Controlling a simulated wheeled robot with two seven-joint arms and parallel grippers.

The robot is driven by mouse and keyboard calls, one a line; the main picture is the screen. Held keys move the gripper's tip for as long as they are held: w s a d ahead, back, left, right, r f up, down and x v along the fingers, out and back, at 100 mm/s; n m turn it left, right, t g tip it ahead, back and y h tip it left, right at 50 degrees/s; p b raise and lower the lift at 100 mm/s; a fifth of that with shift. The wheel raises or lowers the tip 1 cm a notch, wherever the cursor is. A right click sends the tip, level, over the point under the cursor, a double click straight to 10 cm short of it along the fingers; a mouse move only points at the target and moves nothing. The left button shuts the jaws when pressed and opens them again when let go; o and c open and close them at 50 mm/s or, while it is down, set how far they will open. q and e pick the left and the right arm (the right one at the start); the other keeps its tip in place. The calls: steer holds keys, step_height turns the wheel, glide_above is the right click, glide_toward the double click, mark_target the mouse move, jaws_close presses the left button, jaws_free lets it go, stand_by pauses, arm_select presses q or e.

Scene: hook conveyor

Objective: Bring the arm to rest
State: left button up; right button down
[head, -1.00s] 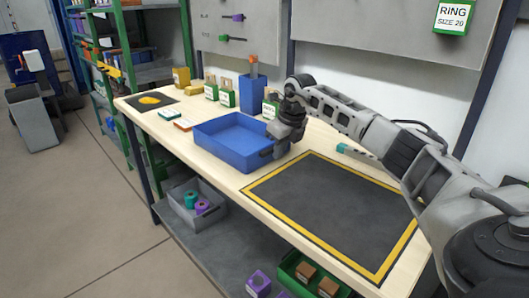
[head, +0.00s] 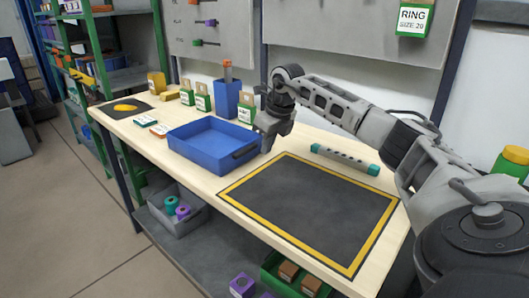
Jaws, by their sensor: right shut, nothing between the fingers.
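My right arm reaches in from the right over the workbench (head: 145,118). My right gripper (head: 267,150) points down beside the right end of the blue tray (head: 195,160), near its dark handle. The gripper is shut with nothing in it. Whether its tips touch the tray or the bench I cannot tell. My left gripper is not in view.
A black mat with a yellow border (head: 310,208) lies right of the tray. A grey bar with teal ends (head: 345,159) lies behind it. A blue bin (head: 227,98) and green boxes stand behind the tray. A grey crate (head: 178,218) sits on the lower shelf.

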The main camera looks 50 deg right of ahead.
steer(key=v, duration=0.5)
steer(key=shift+r, duration=0.4)
